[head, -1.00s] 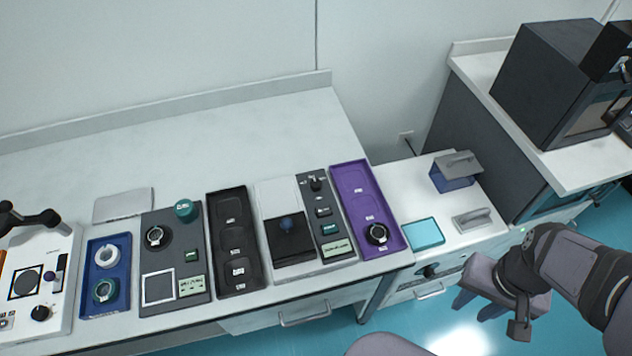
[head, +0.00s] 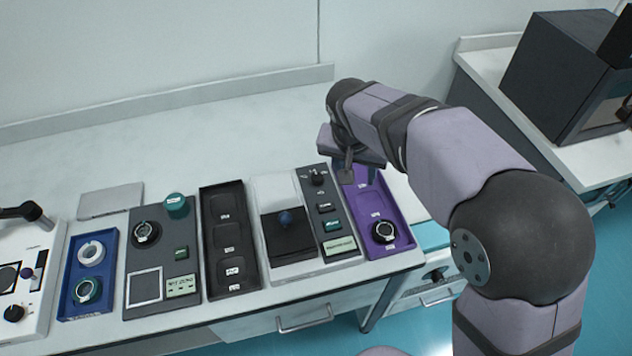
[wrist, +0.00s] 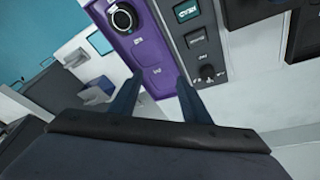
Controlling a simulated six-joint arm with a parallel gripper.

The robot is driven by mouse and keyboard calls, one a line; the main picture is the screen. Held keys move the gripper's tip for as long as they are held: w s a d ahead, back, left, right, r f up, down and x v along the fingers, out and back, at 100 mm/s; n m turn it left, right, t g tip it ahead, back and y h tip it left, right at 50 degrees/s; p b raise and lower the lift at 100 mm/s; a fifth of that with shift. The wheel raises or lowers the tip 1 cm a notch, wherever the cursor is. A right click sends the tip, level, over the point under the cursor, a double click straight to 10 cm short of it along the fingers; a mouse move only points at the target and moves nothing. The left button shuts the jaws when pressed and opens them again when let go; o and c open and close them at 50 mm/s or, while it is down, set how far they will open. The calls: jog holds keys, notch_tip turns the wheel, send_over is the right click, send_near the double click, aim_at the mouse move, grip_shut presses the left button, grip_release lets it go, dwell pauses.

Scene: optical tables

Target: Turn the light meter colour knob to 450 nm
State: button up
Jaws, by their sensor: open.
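The light meter appears to be the white and dark grey unit (head: 282,190) with a dark lidded well and a green display, right of centre in the head view. Its small black knob (head: 317,179), with tiny labels around it, stands at the far end of the grey panel. The knob also shows in the wrist view (wrist: 207,72), right of the fingers; its setting is too small to read. My gripper (head: 360,165) is open and empty above the far end of the purple tray, right of the knob. Its two fingers (wrist: 157,92) show apart in the wrist view.
The purple tray (head: 371,205) holds a black ringed dial (head: 384,231). A black tray (head: 229,239) lies left of the meter. Further left are a grey unit (head: 163,262), a blue tray (head: 72,303) and a white device (head: 38,280). The bench behind is clear.

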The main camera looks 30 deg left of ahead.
jog(key=t, duration=0.1)
send_near(317, 177)
jog(key=shift+y, duration=0.4)
jog(key=shift+d+x, duration=0.15)
jog(key=shift+x, duration=1.95)
jog(key=shift+d+x, duration=0.15)
jog(key=shift+x, duration=1.9)
jog(key=shift+w, duration=0.1)
jog(key=c, duration=1)
